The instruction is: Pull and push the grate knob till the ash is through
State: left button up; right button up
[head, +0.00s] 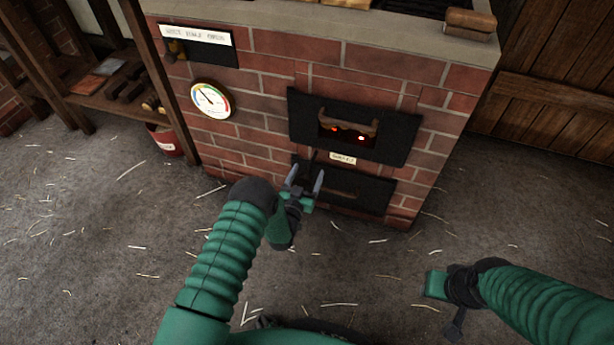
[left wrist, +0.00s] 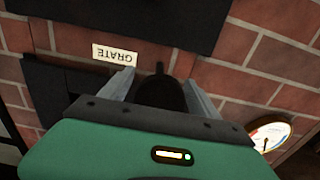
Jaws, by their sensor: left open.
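The grate knob (left wrist: 160,94) is a dark rounded shape on a thin rod in the left wrist view, between the fingers of my left gripper. In the head view it is too small and dark to make out surely. My left gripper (head: 305,178) is open in front of the brick stove, its fingers either side of the knob; I cannot tell if they touch it. A GRATE label (head: 342,158) sits beside the knob and shows upside down in the left wrist view (left wrist: 115,54). Embers glow in the firebox opening (head: 347,130). No ash is clearly visible. My right gripper (head: 446,300) hangs low at right, fingers unclear.
A dark lower panel (head: 360,192) lies below the label. A round dial gauge (head: 212,100) and a sign (head: 197,35) are on the stove's left. A red bucket (head: 165,140) stands by a shelf (head: 110,95). The straw-strewn floor (head: 100,230) is otherwise open.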

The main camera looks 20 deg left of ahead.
aim_at(316, 152)
pick_arm(q)
jog(key=shift+c, duration=0.4)
grip_shut()
jog(key=w+b, duration=0.2)
jog(key=w, duration=0.1)
jog(key=w+b, duration=0.2)
jog(key=w, duration=0.1)
jog(key=shift+w+d+f, duration=0.15)
jog(key=shift+w, duration=0.1)
jog(key=shift+w+r, duration=0.1)
jog(key=shift+r, duration=0.1)
jog(key=shift+c, duration=1.6)
grip_release()
jog(key=o, duration=0.4)
jog(key=shift+f, duration=0.1)
